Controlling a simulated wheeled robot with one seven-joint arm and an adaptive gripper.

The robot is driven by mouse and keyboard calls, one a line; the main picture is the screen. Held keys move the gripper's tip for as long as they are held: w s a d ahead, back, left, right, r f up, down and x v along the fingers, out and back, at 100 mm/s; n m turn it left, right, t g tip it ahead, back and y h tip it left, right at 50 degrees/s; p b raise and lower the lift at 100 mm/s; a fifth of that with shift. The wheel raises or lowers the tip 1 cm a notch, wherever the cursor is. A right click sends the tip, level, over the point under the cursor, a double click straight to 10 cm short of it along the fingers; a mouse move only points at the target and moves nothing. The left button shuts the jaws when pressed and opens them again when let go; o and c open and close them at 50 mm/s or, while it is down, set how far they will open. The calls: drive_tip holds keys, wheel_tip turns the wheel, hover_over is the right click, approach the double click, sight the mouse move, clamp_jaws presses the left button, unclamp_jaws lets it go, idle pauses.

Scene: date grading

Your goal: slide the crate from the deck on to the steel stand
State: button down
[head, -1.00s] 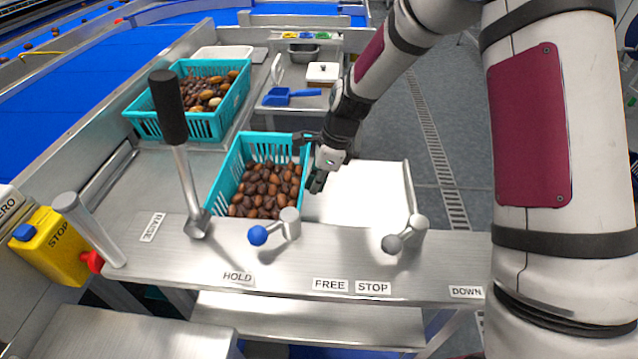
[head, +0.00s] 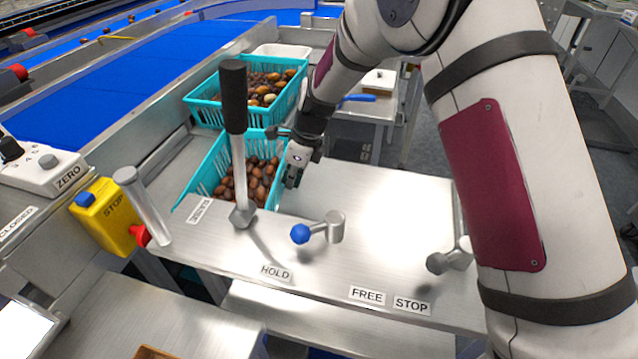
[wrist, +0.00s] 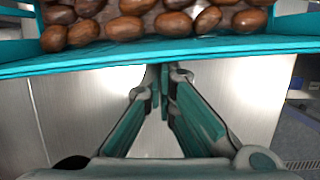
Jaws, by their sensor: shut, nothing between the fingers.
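The turquoise crate (head: 192,188) holds brown dates and sits on the grey deck (head: 158,161), behind the lever panel. Its near part is partly hidden by the black-handled lever. My gripper (head: 292,181) is shut and empty, low at the crate's right side. In the wrist view the crate's rim (wrist: 200,46) crosses the top, with the closed fingertips (wrist: 162,75) just below it. I cannot tell whether they touch the crate. A bright, empty flat surface (head: 385,205) lies to the right, level with the crate; it appears to be the steel stand.
A second turquoise crate (head: 205,112) of dates stands behind. In front are a black-handled lever (head: 234,95), a blue-knobbed handle (head: 301,233) and a grey-knobbed handle (head: 440,262). My arm covers the right side.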

sight(264, 175)
drive_tip(key=a, duration=0.4)
drive_tip(key=w+a+b, duration=0.1)
drive_tip(key=a, duration=0.3)
drive_tip(key=w+a, duration=0.1)
drive_tip(key=a, duration=0.4)
drive_tip(key=shift+f+b, duration=0.1)
drive_tip(key=shift+b, duration=0.3)
drive_tip(key=shift+a, duration=0.55)
